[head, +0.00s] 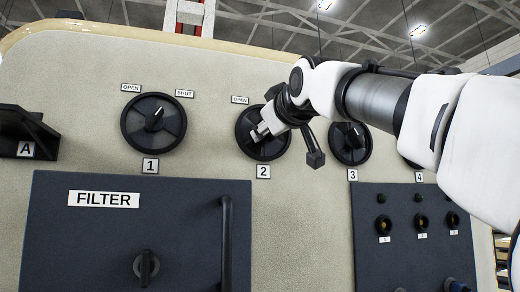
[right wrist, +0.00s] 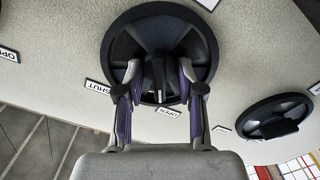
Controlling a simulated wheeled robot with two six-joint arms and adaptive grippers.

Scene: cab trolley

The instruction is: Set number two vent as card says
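The number two vent (head: 249,147) is a round dark dial on the beige wall above its "2" plate (head: 263,172). My right gripper (head: 262,133) is at it and covers part of its face. In the right wrist view, the vent's dial (right wrist: 118,48) is upside down, and the two fingers (right wrist: 158,78) stand apart on either side of its raised bar (right wrist: 158,68). A gap seems to show on both sides. The bar's lower end faces near the OPEN label (right wrist: 166,111); SHUT (right wrist: 98,87) is to the left. No readable card shows. My left gripper is out of view.
The number one vent (head: 153,122) is to the left, its pointer up and right between OPEN and SHUT. The number three vent (head: 350,143) is close right, partly behind my arm. Below are the FILTER door (head: 100,240), its upright handle (head: 226,243) and a switch panel (head: 400,262).

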